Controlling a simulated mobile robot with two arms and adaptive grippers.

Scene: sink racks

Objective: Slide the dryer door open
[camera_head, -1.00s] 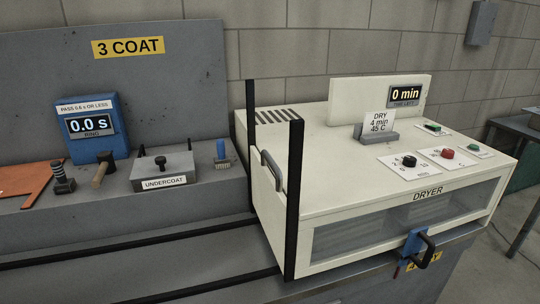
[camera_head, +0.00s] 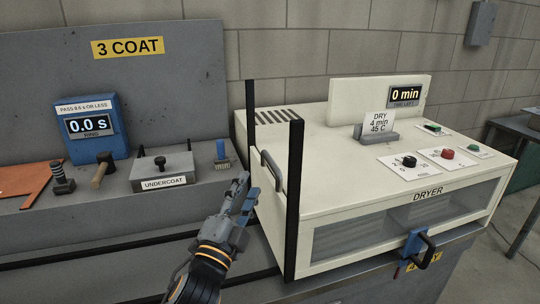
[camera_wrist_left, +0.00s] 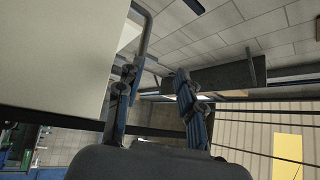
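The cream dryer (camera_head: 345,150) stands on the right, with a window along its front and the label DRYER. On its left side is a panel with a grey bar handle (camera_head: 271,170), between two black upright posts (camera_head: 293,200). My left gripper (camera_head: 246,190) is just left of and below this handle, apparently empty. In the left wrist view its two fingers (camera_wrist_left: 155,78) are spread, and the grey handle (camera_wrist_left: 147,32) shows beyond them, near the left finger. I cannot tell whether they touch. My right gripper is not in view.
A blue latch with a black handle (camera_head: 420,248) sits at the dryer's front edge. Left on the bench are an UNDERCOAT box (camera_head: 163,172), a blue timer (camera_head: 92,130), a brush (camera_head: 221,155) and an orange plate (camera_head: 25,181). Dark rails run along the bench front.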

